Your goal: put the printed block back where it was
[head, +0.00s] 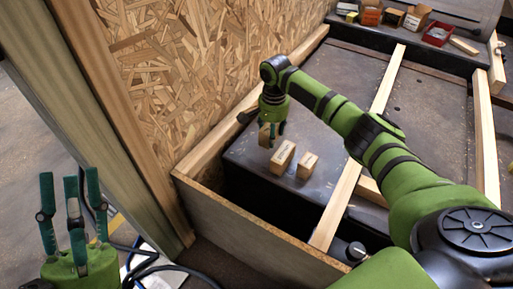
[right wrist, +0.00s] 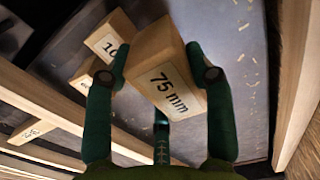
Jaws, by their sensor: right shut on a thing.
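My right gripper (head: 274,126) is shut on a wooden block (head: 264,137) near the chipboard wall. In the right wrist view its fingers (right wrist: 160,62) straddle this block (right wrist: 165,65), which is tilted in the picture and printed "75 mm". I cannot tell whether it touches the dark surface below. Two other wooden blocks stand on that surface, a middle block (head: 282,158) and a right block (head: 307,166). The right wrist view shows another block (right wrist: 108,40) with a partly hidden label starting "10". My left gripper (head: 70,205) is open and empty at the lower left.
The dark surface (head: 330,115) is bounded by the chipboard wall (head: 200,70), a front wooden board (head: 245,230) and a crossing wooden slat (head: 345,190). Small boxes and a red tray (head: 438,34) sit on the far ledge. Cables hang at the lower left.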

